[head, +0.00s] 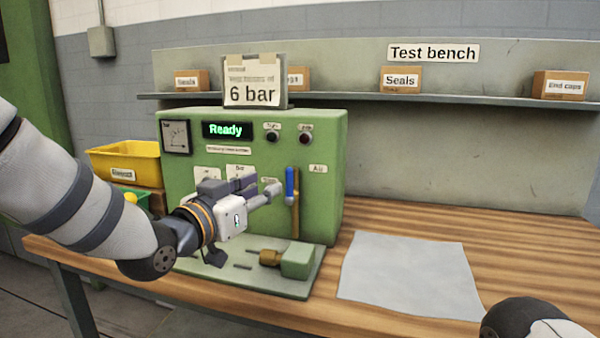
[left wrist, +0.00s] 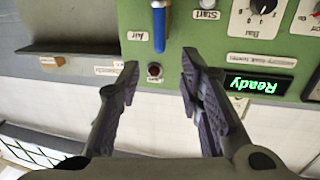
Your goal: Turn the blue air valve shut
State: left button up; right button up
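The blue air valve handle (head: 290,184) stands upright on the green test machine's front, along a brown vertical pipe (head: 296,216). It also shows at the top of the left wrist view (left wrist: 159,22), which is upside down, near the "Air" label (left wrist: 138,36). My left gripper (head: 268,188) is just left of the handle in the head view. In the left wrist view its two fingers (left wrist: 160,62) are apart with nothing between them, and the handle lies beyond the tips. Contact does not show. My right gripper is out of view.
The green machine (head: 325,150) stands on a wooden bench (head: 510,235), its display reading "Ready". A "6 bar" sign (head: 252,94) tops it. A brass fitting (head: 270,257) sits on its base plate. A grey sheet (head: 408,272) lies right. A yellow bin (head: 125,162) stands left.

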aim_at(287, 175)
pick_arm(q)
jog(key=x, duration=0.3)
jog(key=b+x, duration=0.1)
jog(key=x, duration=0.6)
jog(key=shift+w+f+b, duration=0.1)
jog(key=shift+f+b, duration=0.25)
jog(key=shift+b, duration=0.05)
jog(key=shift+w+d+r, duration=0.1)
jog(key=shift+w+d, duration=0.1)
jog(key=shift+w, duration=0.1)
jog(key=shift+r, duration=0.1)
grip_shut()
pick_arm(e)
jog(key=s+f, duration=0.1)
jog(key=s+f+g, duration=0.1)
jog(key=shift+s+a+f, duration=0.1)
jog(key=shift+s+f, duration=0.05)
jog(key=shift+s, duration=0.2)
